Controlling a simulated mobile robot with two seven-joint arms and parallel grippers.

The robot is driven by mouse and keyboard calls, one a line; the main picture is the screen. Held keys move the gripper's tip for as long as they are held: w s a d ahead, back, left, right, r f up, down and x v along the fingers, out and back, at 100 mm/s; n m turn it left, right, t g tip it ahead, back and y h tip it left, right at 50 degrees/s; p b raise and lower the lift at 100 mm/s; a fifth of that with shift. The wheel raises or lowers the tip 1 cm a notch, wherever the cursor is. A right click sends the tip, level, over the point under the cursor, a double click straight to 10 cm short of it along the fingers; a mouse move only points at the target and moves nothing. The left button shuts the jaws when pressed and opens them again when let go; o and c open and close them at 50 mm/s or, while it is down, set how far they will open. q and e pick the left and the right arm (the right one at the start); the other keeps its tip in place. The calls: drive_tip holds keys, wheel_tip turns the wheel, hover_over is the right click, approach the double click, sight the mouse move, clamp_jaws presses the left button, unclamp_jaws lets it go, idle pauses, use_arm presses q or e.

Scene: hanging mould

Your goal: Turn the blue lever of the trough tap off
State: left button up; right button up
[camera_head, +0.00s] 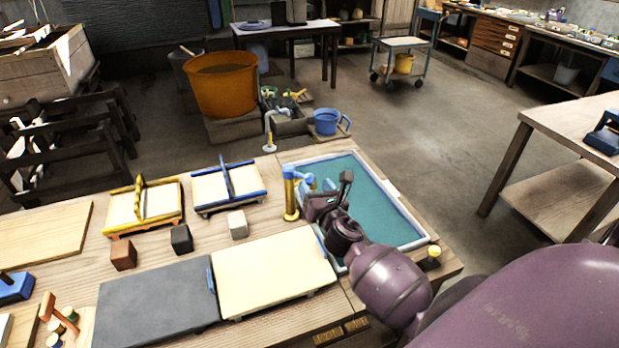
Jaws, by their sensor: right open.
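The trough tap is a yellow post (290,200) at the left edge of the trough, with a blue lever part (296,173) on top. The trough (392,211) is shallow, with a teal inside and a pale blue-white rim. My right gripper (328,192) is open over the trough, just right of the tap post. Its dark fingers hide part of what lies behind, where more blue and yellow bits show. I cannot tell whether a finger touches the lever. My left gripper is not in view.
Two framed trays, one yellow (117,233) and one blue (205,209), stand left of the tap. Small blocks, a grey slab (157,303) and a cream slab (274,272) lie nearer.

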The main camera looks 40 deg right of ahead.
sight(312, 182)
drive_tip(key=shift+x, duration=2.25)
drive_tip(key=shift+c, duration=0.4)
